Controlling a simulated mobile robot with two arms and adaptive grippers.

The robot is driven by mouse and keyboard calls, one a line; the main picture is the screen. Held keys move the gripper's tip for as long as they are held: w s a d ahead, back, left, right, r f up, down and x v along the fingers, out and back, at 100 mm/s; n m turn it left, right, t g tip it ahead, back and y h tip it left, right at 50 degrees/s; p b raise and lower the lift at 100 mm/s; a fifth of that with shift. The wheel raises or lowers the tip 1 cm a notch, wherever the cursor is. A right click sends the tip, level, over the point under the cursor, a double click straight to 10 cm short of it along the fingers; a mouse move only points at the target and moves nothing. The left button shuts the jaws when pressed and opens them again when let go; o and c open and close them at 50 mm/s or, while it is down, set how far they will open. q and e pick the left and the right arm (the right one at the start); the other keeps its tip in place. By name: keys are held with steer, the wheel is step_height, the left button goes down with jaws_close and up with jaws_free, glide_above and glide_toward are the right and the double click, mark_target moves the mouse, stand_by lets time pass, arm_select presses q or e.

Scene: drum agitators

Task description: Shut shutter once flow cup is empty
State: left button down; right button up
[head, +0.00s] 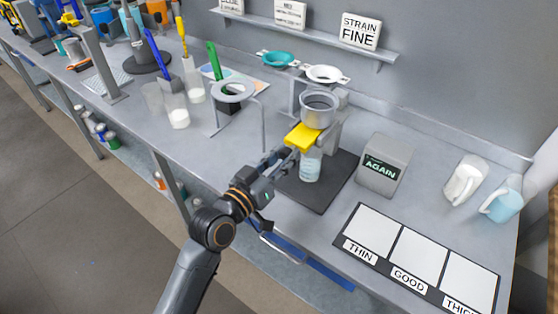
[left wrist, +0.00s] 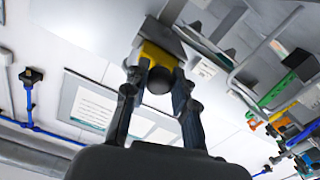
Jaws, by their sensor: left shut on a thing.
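The grey metal flow cup (head: 319,110) sits in a stand at the middle of the bench in the head view. Its inside looks grey, and I cannot tell whether liquid is in it. The yellow shutter (head: 303,137) is just under the cup. A clear beaker (head: 311,168) with pale bluish contents stands below, on a dark base plate (head: 322,198). My left gripper (head: 284,155) is shut on the shutter from the front left. In the left wrist view, its fingers (left wrist: 158,84) close around a dark round knob at the yellow shutter (left wrist: 155,55). My right gripper is not in view.
A grey box marked AGAIN (head: 384,164) stands right of the stand. A mat (head: 375,250) with THIN, GOOD and THICK panels lies at the front right. Two jugs (head: 465,180) (head: 505,200) stand at the far right. A ring stand (head: 233,92) and several vessels are left.

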arm_select(q)
steer(key=x, duration=0.2)
steer(key=shift+w+d, duration=0.2)
steer(key=shift+w, duration=0.1)
steer(key=shift+r, duration=0.1)
steer(key=c, duration=1.4)
jaws_free()
steer(key=o, duration=0.3)
steer(key=shift+o, duration=0.2)
steer(key=shift+w+d, duration=0.1)
steer(key=v, duration=1.2)
